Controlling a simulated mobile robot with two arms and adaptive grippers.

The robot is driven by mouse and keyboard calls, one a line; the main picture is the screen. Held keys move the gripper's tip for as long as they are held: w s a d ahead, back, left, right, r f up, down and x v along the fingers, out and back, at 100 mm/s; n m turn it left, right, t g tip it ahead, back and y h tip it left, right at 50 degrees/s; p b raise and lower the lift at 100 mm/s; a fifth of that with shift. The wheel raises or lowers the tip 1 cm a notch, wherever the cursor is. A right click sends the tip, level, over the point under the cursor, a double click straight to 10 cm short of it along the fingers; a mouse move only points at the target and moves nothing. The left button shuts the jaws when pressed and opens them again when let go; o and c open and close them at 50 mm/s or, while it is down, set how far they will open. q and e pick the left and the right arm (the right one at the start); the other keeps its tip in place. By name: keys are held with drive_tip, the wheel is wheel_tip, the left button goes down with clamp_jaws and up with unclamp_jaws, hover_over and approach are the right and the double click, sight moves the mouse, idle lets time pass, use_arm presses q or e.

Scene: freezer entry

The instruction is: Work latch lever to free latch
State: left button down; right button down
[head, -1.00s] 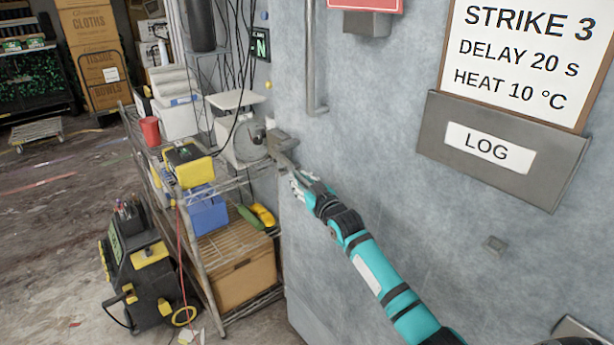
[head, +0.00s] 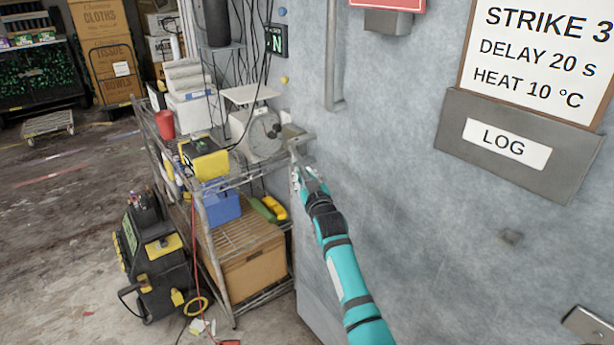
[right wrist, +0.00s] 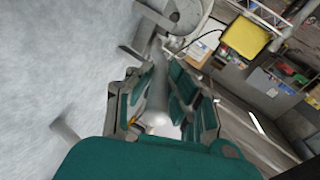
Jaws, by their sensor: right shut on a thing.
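The latch (head: 297,134) is a grey metal fitting at the left edge of the grey freezer wall in the head view. Its slim grey lever (head: 294,152) points down and slightly right from it. My right gripper (head: 303,174) is at the lever's lower end, with its arm reaching up from below. In the right wrist view, a pale rounded bar, the lever (right wrist: 158,112), lies between the teal-padded fingers of my right gripper (right wrist: 163,95), which is shut on it. The exact finger contact is partly hidden in the head view. My left gripper is not in view.
A wire shelf (head: 215,236) with a round-dial scale (head: 258,132), a yellow box (head: 206,160) and a blue bin (head: 222,204) stands close left of the latch. A vertical pipe handle (head: 331,60) and a LOG holder (head: 467,155) are on the wall. The wall right of my arm is mostly clear.

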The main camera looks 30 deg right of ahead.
drive_tip(key=c, duration=1.7)
unclamp_jaws()
drive_tip(key=shift+w+r, duration=0.1)
drive_tip(key=shift+r, duration=0.35)
drive_tip(key=o, duration=0.5)
drive_tip(key=shift+w+a+f, duration=0.15)
drive_tip(key=shift+c, duration=0.2)
drive_tip(key=shift+s+f, duration=0.15)
drive_tip(key=shift+s, duration=0.25)
drive_tip(key=v, duration=1.1)
drive_tip(key=shift+s, duration=0.15)
drive_tip(key=shift+a+f, duration=0.1)
drive_tip(key=shift+f, duration=0.1)
